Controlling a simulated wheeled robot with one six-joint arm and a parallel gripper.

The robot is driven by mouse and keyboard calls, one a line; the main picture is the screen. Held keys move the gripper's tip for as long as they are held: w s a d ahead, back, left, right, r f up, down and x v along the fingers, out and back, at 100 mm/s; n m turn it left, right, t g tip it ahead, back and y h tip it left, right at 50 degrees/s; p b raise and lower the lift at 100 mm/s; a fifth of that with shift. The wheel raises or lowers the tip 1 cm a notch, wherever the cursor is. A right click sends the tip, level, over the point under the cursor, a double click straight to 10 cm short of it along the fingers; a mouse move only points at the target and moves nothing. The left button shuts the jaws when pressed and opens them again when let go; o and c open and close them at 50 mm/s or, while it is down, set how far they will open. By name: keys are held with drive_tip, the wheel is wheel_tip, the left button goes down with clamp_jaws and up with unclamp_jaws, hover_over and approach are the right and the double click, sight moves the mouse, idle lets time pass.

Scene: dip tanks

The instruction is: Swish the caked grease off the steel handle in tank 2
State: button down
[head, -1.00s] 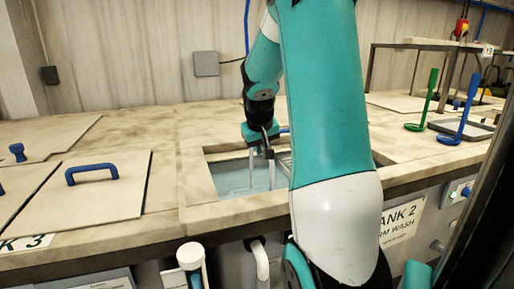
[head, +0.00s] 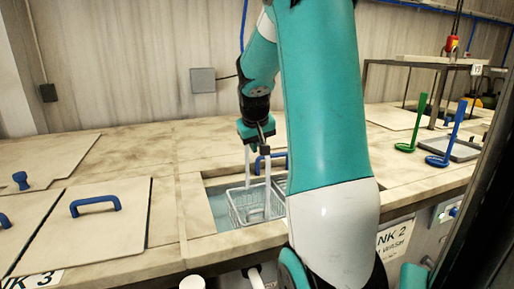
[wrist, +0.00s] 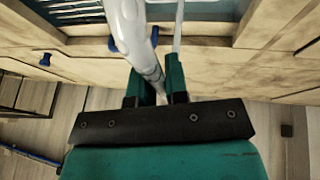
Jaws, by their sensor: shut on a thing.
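Lids with blue handles (head: 95,205) cover the tank at the left. A green hook (head: 413,125) and a blue hook (head: 446,135) stand at the right by a grey tray (head: 465,150).

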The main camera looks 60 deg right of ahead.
wheel_tip(320, 180, up, 11)
drive_tip(key=p, duration=0.7)
drive_tip(key=shift+p, duration=0.4)
